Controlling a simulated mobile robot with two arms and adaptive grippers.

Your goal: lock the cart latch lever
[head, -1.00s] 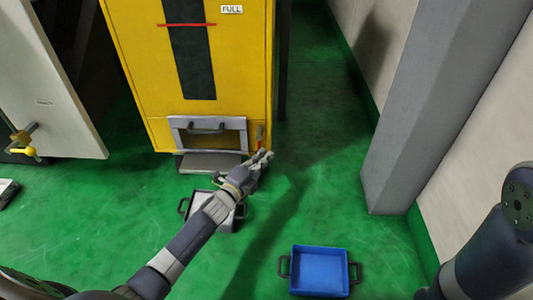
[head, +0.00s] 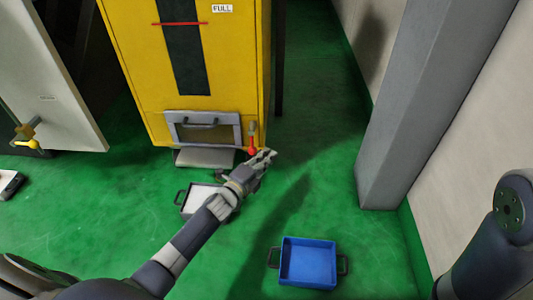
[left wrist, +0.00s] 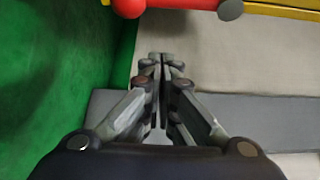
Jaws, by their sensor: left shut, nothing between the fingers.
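The latch lever (head: 252,141) is at the lower right corner of the yellow cabinet (head: 227,75). It has a grey upper part and a red end pointing down. In the left wrist view the red lever (left wrist: 180,3) runs along the top edge, with a round red knob at its left end and a grey pivot at its right. My left gripper (head: 268,156) is just right of and below the red end. In the left wrist view its fingers (left wrist: 160,60) are together and empty, with a visible gap to the lever. My right gripper is out of view.
A pale tray (head: 199,197) with dark handles is on the green floor, partly behind my left arm. A blue tray (head: 308,262) lies nearer. A grey pillar (head: 420,100) stands at right. The floor between cabinet and pillar is clear.

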